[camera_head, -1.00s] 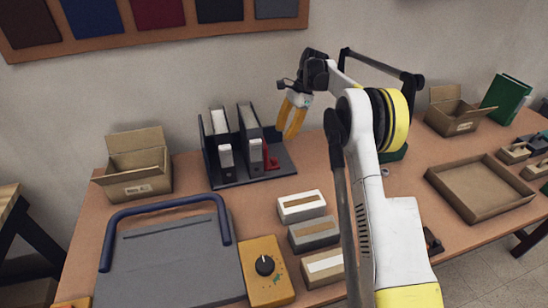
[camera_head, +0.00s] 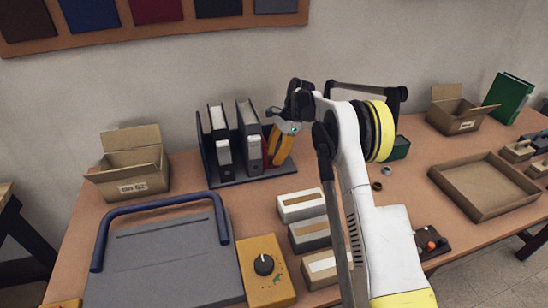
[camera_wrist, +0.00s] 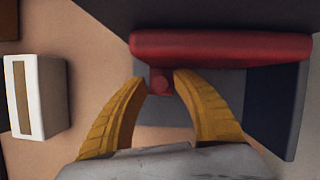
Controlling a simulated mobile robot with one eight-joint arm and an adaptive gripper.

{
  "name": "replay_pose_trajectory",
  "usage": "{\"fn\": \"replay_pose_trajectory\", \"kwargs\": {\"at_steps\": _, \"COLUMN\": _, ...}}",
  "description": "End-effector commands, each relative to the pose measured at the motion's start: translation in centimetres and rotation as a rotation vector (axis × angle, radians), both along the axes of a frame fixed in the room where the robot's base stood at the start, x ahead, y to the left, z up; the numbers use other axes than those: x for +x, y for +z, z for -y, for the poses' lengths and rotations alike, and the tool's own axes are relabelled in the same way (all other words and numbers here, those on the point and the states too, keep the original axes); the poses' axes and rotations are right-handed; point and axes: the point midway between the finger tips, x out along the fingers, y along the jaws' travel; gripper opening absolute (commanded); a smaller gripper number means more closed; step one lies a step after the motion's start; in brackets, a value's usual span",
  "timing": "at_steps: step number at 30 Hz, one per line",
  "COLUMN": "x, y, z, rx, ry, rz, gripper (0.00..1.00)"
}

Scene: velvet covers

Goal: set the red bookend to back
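The red bookend (camera_head: 266,150) stands at the right end of the dark rack, mostly hidden behind my gripper in the head view. In the wrist view the red bookend (camera_wrist: 220,48) shows as a long rounded bar with a short knob pointing toward me. My gripper (camera_head: 277,162) is down at the rack's right side. In the wrist view my gripper's (camera_wrist: 160,78) yellow fingers stand apart, their tips at either side of the knob. A gap shows on the left; contact on the right cannot be told.
The rack (camera_head: 230,182) holds dark binders (camera_head: 249,140) just left of the bookend. White and grey boxes (camera_head: 301,205) stand in front. An open carton (camera_head: 133,170) is to the left, a yellow dial box (camera_head: 265,287) nearer. Bare table lies right of the rack.

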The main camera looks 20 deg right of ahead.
Motion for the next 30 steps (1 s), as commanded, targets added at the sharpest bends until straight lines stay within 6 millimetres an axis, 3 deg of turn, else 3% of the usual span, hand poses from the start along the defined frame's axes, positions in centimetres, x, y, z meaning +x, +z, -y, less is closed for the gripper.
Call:
{"fn": "replay_pose_trajectory", "kwargs": {"at_steps": 3, "x": 0.0, "y": 0.0, "z": 0.0, "rx": 0.0, "ry": 0.0, "rz": 0.0, "gripper": 0.34}}
{"fn": "replay_pose_trajectory", "kwargs": {"at_steps": 6, "x": 0.0, "y": 0.0, "z": 0.0, "rx": 0.0, "ry": 0.0, "rz": 0.0, "gripper": 0.05}}
{"fn": "replay_pose_trajectory", "kwargs": {"at_steps": 7, "x": 0.0, "y": 0.0, "z": 0.0, "rx": 0.0, "ry": 0.0, "rz": 0.0, "gripper": 0.0}}
{"fn": "replay_pose_trajectory", "kwargs": {"at_steps": 14, "x": 0.0, "y": 0.1, "z": 0.6, "rx": 0.0, "ry": 0.0, "rz": 0.001, "gripper": 0.0}}
{"fn": "replay_pose_trajectory", "kwargs": {"at_steps": 22, "x": 0.0, "y": 0.2, "z": 5.0, "rx": 0.0, "ry": -0.002, "rz": 0.0, "gripper": 0.0}}
{"fn": "replay_pose_trajectory", "kwargs": {"at_steps": 30, "x": 0.0, "y": 0.0, "z": 5.5, "rx": -0.002, "ry": -0.001, "rz": 0.001, "gripper": 0.0}}
